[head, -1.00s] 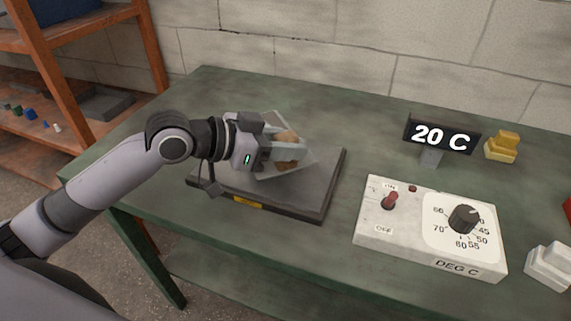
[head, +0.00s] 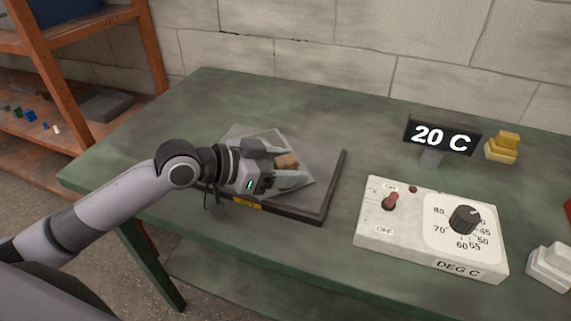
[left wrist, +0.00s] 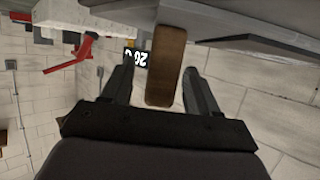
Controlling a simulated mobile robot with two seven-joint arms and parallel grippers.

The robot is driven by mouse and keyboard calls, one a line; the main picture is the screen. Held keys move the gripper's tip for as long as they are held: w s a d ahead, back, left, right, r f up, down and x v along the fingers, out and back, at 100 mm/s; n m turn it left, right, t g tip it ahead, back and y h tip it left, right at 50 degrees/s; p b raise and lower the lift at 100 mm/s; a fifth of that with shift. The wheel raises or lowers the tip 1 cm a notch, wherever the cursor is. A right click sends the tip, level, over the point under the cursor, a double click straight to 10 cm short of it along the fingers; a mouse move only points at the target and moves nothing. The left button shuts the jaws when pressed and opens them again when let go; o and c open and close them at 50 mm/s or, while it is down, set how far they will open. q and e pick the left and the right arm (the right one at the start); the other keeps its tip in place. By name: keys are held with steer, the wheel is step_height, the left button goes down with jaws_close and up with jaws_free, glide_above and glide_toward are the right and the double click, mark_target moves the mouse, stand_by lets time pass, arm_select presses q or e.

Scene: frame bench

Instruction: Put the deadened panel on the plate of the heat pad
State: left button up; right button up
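The panel is a thin light-grey sheet (head: 302,188) with a brown block (head: 287,162) on its upper face. It appears to lie flat on the dark grey plate of the heat pad (head: 328,170), turned askew to the plate's edges. My left gripper (head: 284,164) is over the panel, its fingers spread on either side of the block. In the left wrist view the brown block (left wrist: 166,65) stands between the fingers, with a gap on at least one side. The gripper hides part of the panel. My right gripper is not in view.
A white control box (head: 400,235) with a red switch and black dial stands right of the pad. Behind it a display (head: 441,137) reads 20 C. A yellow object (head: 502,147) and a white one (head: 550,265) are farther right. The green bench (head: 340,100) is clear behind the pad.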

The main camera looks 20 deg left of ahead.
arm_select(q)
steer(key=shift+r, duration=0.2)
steer(key=shift+s+a, duration=0.15)
steer(key=shift+a, duration=0.05)
steer(key=b+v, duration=0.1)
steer(key=v, duration=1)
steer(key=shift+s+r, duration=0.2)
steer(key=shift+a, duration=0.1)
stand_by(0.4)
